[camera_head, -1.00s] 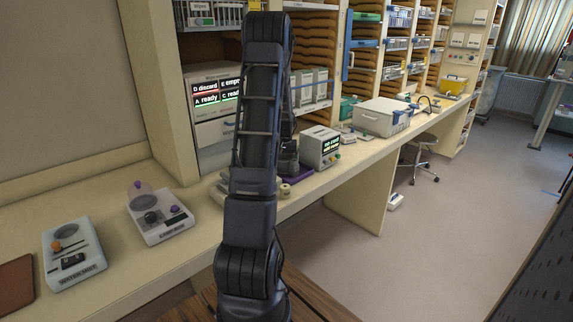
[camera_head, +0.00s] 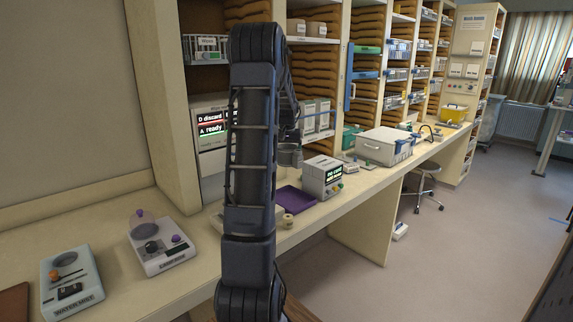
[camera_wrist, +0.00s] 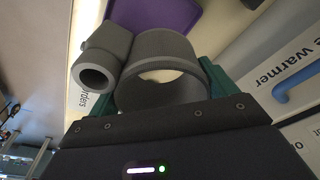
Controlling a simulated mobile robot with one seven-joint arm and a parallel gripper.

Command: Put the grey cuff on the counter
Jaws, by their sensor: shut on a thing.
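The grey cuff (camera_wrist: 165,48) is a ring with a smaller tube on its side, seen close up in the wrist view. My gripper (camera_wrist: 163,82) is shut on it, with green finger parts showing on either side. In the head view the cuff (camera_head: 290,155) hangs just right of my arm, above the purple tray. My gripper is mostly hidden behind my arm there. The counter (camera_head: 220,255) is a long cream worktop running from front left to back right.
The purple tray (camera_head: 294,200) lies on the counter, with a small beige spool (camera_head: 287,221) and a display box (camera_head: 323,178) beside it. Bare counter lies between the devices. Shelves rise behind.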

